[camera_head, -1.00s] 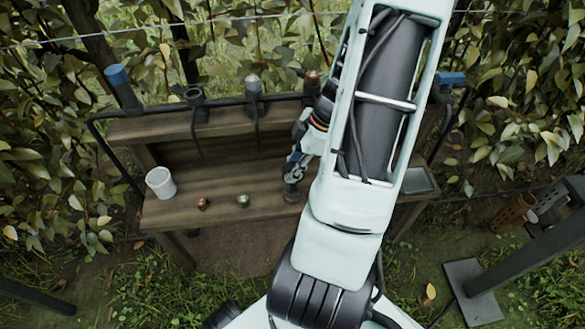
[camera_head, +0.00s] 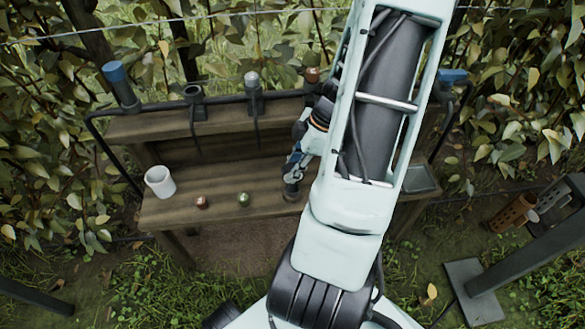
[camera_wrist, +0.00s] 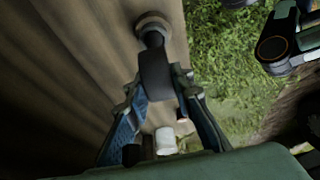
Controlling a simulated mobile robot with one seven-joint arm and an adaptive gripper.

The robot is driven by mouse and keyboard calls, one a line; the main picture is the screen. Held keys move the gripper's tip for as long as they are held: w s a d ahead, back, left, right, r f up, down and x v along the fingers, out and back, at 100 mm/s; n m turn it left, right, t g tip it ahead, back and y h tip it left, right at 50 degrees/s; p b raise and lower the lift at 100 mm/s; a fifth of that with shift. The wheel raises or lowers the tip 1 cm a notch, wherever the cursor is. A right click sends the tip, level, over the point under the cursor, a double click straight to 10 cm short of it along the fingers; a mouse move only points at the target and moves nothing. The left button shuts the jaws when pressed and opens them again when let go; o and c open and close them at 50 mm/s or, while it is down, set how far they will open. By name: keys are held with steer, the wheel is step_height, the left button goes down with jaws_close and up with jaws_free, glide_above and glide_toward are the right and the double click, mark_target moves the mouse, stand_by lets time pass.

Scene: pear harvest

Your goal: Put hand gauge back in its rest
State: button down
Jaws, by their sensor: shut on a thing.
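My gripper (camera_head: 294,172) is shut on the hand gauge (camera_head: 291,191), a dark tool with a round end pointing down, over the front right of the wooden bench. In the wrist view the gauge (camera_wrist: 156,74) is a dark block between the blue finger pads of my gripper (camera_wrist: 160,92), with a thin neck and a round grey-brown end. I cannot tell whether that end touches the bench. On the back rail, a dark cup-like rest (camera_head: 194,95) looks empty. Other rail holders carry a blue-topped tool (camera_head: 121,85), a silver-topped tool (camera_head: 252,82) and a red-topped tool (camera_head: 312,76).
A blue-topped item (camera_head: 452,77) and a grey tray (camera_head: 420,178) are at right. My arm hides the bench's right part. Leafy branches stand behind.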

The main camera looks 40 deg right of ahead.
steer(key=shift+f, duration=0.15)
steer(key=c, duration=1.6)
jaws_free()
steer(key=v, duration=1.2)
